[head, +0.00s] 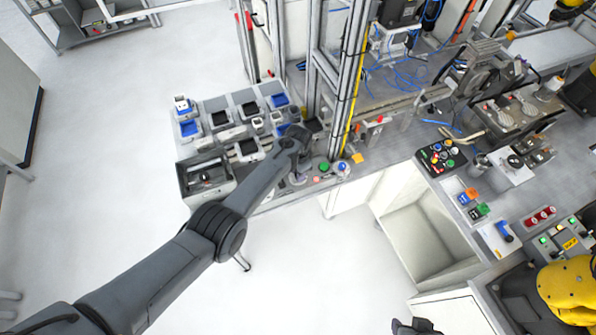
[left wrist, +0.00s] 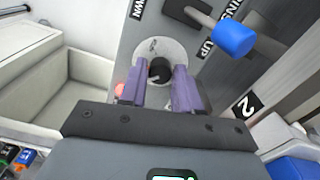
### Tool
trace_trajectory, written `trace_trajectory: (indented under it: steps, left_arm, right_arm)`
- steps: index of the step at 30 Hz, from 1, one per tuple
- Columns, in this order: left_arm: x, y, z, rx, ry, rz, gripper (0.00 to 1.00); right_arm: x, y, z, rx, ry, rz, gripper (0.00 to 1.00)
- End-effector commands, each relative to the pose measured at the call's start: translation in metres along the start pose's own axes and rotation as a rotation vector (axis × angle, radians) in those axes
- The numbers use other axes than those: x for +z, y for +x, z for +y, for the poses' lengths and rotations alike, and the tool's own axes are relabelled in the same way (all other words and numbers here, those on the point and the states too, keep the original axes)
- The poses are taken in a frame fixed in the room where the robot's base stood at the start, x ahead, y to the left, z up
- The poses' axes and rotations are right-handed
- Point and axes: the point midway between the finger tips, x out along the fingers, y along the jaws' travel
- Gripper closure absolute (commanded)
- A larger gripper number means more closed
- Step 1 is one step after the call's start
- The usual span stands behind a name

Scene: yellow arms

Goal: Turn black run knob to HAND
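A black knob (left wrist: 160,70) sits on a round pale plate (left wrist: 150,50) on a grey panel in the left wrist view. The plate's small markings are too blurred to read. The two purple fingers of my left gripper (left wrist: 158,78) stand apart, one on each side of the knob. Whether they touch it I cannot tell. In the head view, my left gripper (head: 299,176) is at the bench's front edge, mostly covered by my arm, and the knob is hidden. A dark piece (head: 415,327) at the bottom edge may be my right gripper; its fingers cannot be made out.
A blue-tipped lever (left wrist: 234,39) stands close right of the knob. A red button (left wrist: 119,89) is partly behind the left finger. Trays (head: 206,177) stand left; a metal post rises behind.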

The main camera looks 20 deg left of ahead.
Motion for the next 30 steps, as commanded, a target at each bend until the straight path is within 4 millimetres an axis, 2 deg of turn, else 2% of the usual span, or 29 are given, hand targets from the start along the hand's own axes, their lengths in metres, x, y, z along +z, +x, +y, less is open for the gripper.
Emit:
trace_trajectory:
  steps: [1, 3, 4, 12, 16, 20, 30]
  left_arm:
    - [0.0, 0.0, 0.0, 0.0, 0.0, 0.001, 0.59]
    - [0.0, 0.0, 0.0, 0.0, 0.001, 0.001, 0.48]
    - [0.0, 0.0, 0.0, 0.0, 0.001, 0.001, 0.47]
    - [0.0, -0.001, 0.0, 0.0, 0.002, 0.001, 0.47]
    - [0.0, -0.008, 0.0, -0.001, 0.001, 0.002, 0.47]
    - [0.0, -0.024, -0.001, -0.002, 0.001, 0.003, 0.47]
    - [0.0, -0.078, -0.001, -0.002, 0.001, 0.003, 0.47]
  right_arm:
    - [0.0, 0.0, 0.0, -0.001, 0.001, 0.0, 0.57]
    - [0.0, 0.0, -0.001, -0.002, 0.002, 0.0, 0.57]
    - [0.0, 0.0, -0.001, -0.002, 0.003, 0.0, 0.57]
    - [0.0, 0.0, -0.001, -0.002, 0.003, 0.0, 0.57]
    - [-0.001, -0.004, -0.001, -0.002, 0.003, 0.0, 0.57]
    - [-0.004, -0.011, 0.0, -0.001, 0.001, 0.0, 0.57]
    - [-0.006, -0.021, 0.002, 0.005, -0.006, -0.001, 0.57]
